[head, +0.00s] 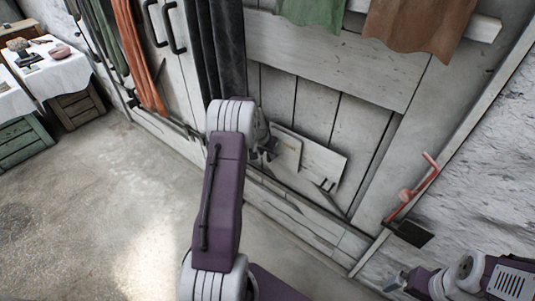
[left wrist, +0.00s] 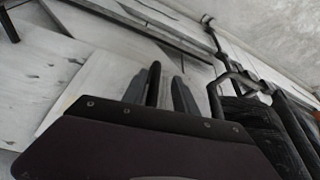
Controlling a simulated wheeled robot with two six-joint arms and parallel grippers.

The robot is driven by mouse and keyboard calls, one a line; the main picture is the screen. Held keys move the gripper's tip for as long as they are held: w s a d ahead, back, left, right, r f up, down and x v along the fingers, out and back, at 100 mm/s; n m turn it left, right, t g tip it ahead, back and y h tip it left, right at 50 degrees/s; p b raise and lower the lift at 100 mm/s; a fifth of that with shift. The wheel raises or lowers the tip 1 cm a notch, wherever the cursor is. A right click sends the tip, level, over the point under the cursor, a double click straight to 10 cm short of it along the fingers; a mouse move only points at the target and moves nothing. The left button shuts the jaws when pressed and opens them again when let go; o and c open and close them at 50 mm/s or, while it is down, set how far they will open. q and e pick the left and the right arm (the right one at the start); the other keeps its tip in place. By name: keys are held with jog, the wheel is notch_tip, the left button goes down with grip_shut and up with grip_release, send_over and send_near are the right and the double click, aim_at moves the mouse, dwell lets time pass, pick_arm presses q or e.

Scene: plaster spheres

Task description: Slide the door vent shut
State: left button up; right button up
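The white door (head: 335,55) fills the middle of the head view. A pale vent plate (head: 322,164) lies tilted low on it, with a small dark fitting at its lower right. A second pale piece (head: 286,150) overlaps its left end. My left gripper (head: 264,150) is at that left end, partly hidden by my own wrist. My right gripper (head: 393,284) is low at the right, fingers unclear.
Dark cloth (head: 222,45) and an orange cloth (head: 138,55) hang left of the plate. Black handles (head: 172,28) are on the door's left part. A red lever (head: 412,188) is at the right. The floor (head: 110,200) is clear at left; cloth-covered tables (head: 62,65) stand beyond.

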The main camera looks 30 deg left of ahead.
pick_arm(q)
jog(key=shift+d, duration=0.15)
jog(key=p+v, duration=0.2)
jog(key=v, duration=0.7)
